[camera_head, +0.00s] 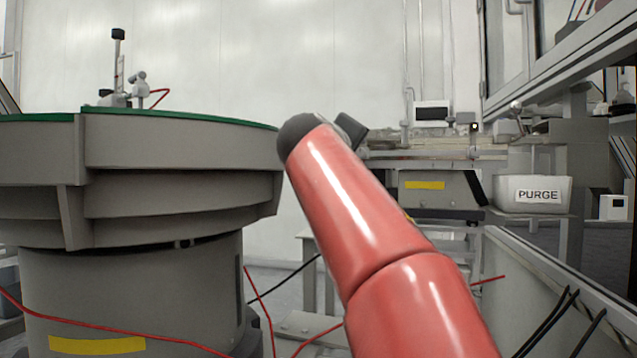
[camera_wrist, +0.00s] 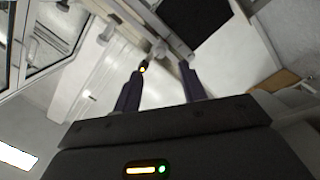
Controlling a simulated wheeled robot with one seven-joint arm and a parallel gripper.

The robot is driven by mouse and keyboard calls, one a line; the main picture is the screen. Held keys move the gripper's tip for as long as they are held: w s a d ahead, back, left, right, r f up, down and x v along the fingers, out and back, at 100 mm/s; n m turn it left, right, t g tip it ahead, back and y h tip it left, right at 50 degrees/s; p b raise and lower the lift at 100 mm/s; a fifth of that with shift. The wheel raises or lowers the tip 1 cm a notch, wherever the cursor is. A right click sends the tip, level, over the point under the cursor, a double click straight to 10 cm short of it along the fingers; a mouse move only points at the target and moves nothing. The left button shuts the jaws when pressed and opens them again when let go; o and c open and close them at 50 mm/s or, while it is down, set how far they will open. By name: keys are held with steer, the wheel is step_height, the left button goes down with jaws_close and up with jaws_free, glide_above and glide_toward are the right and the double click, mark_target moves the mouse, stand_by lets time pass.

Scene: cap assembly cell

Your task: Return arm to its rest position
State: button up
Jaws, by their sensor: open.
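My red arm rises from the bottom of the head view and leans up to the left, ending at a dark rounded joint near the middle. Behind the fingers are a pale panel and a metal rail, seen at a tilt. The fingers do not visibly hold anything.
A large grey bowl feeder (camera_head: 180,150) with a green rim stands at the left. A bin marked PURGE (camera_head: 532,194) sits at the right beside a work station (camera_head: 435,190). Red cables (camera_head: 130,330) cross the lower left. A metal-framed enclosure (camera_head: 560,60) is at upper right.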

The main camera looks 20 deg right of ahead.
steer(key=s+a+f+m+g+y, duration=0.1)
steer(key=s+a+f+g+y, duration=0.25)
steer(key=s+f, duration=0.9)
steer(key=s+a+f+m+g+y, duration=0.15)
steer(key=s+a+f+y, duration=0.35)
steer(key=f, duration=1.4)
steer(key=s+a+f+m+g+y, duration=0.1)
steer(key=s+a+f+g+y, duration=0.25)
steer(key=s+f, duration=1)
step_height(320, 180, up, 10)
steer(key=w+p, duration=0.2)
steer(key=p, duration=1)
steer(key=shift+w+a+p, duration=0.25)
steer(key=shift+w+p, duration=0.05)
steer(key=shift+p, duration=0.05)
steer(key=shift+n, duration=0.25)
